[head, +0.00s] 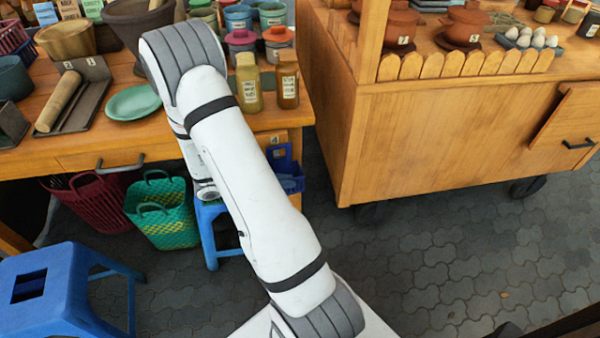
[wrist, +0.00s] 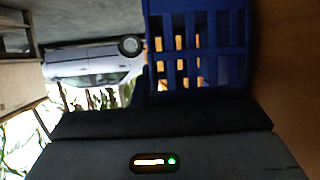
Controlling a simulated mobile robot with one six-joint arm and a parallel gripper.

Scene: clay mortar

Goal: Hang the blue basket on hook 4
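The blue basket (head: 287,170) shows in the head view just beyond my arm, at the right end of the left table and above a blue stool. Its slatted wall (wrist: 203,45) fills the upper right of the wrist view, close to the camera. My gripper is hidden behind my arm in the head view. In the wrist view its dark body (wrist: 165,130) spans the bottom, with the basket right beyond it. The fingertips do not show clearly, so I cannot tell whether they touch the basket.
A blue stool (head: 208,222) stands below the basket, and another (head: 68,285) is at lower left. Green (head: 165,225) and dark red (head: 90,205) baskets sit under the table (head: 200,148). A wooden cart (head: 420,140) stands right, with a paved gap between.

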